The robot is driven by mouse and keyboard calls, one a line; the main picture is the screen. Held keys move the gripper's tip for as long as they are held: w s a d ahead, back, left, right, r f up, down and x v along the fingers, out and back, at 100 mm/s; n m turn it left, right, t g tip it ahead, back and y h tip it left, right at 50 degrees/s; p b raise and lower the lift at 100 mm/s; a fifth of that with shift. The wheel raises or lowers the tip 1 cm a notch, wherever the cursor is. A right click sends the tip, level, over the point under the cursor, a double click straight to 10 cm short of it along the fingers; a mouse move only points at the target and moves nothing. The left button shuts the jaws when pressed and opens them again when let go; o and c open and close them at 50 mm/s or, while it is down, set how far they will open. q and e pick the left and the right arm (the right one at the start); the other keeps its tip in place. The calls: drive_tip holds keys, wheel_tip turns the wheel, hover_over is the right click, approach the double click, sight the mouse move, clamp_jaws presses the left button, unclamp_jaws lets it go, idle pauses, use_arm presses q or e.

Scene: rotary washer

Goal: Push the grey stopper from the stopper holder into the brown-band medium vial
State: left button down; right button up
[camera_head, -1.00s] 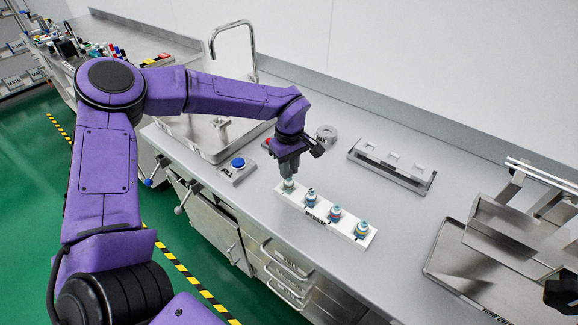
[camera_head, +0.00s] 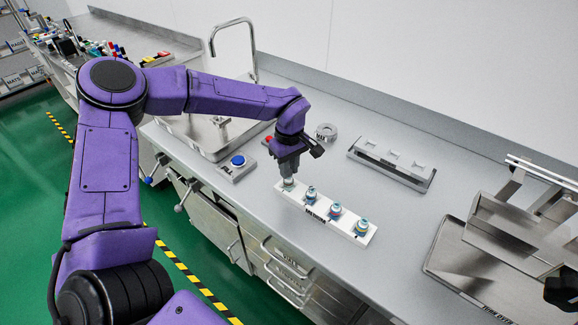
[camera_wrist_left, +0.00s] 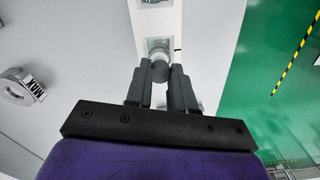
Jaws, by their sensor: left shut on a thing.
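In the head view my left gripper (camera_head: 289,174) points down over the leftmost vial (camera_head: 288,185) in the white vial rack (camera_head: 342,230). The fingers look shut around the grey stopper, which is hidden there. In the left wrist view a dark grey round stopper (camera_wrist_left: 160,71) sits between the fingertips (camera_wrist_left: 161,80), right at the mouth of a clear vial (camera_wrist_left: 158,48). How deep the stopper sits cannot be told. The vial's band colour is not clear.
Several vials with coloured bands stand along the rack, such as the rightmost one (camera_head: 362,228). A metal holder with square openings (camera_head: 392,164) lies behind. A blue-button box (camera_head: 238,167), a sink (camera_head: 190,130) and a ring weight (camera_head: 326,132) are nearby.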

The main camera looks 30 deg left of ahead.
use_arm(q)
drive_tip(key=shift+f, duration=0.1)
drive_tip(key=c, duration=0.9)
unclamp_jaws()
wheel_tip(320, 180, up, 11)
drive_tip(key=shift+w+f+b, duration=0.1)
drive_tip(key=shift+f+b, duration=0.1)
drive_tip(key=shift+b, duration=0.55)
